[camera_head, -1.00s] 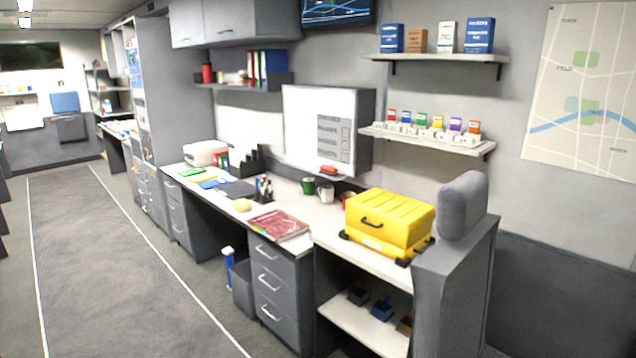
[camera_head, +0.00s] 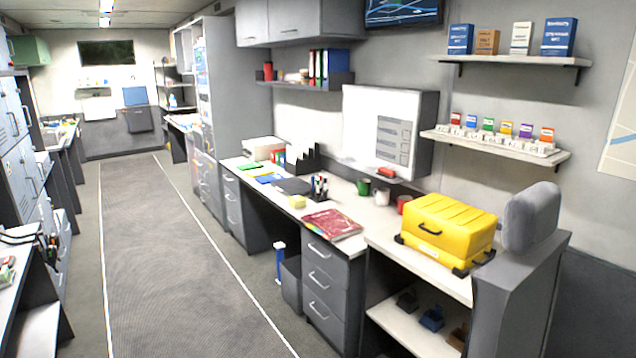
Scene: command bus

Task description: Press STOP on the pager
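On the shelf at the right stands a row of small units with coloured tops (camera_head: 500,133); whether one of them is the pager, I cannot tell. No STOP label is readable in this view. Neither of my grippers is in the picture.
A long desk (camera_head: 380,222) runs along the right wall, with a yellow case (camera_head: 448,228), a red book (camera_head: 332,223) and mugs on it. A grey padded post (camera_head: 530,270) stands at the near right. The aisle floor (camera_head: 180,265) is clear. Another worktop (camera_head: 12,262) is at the left.

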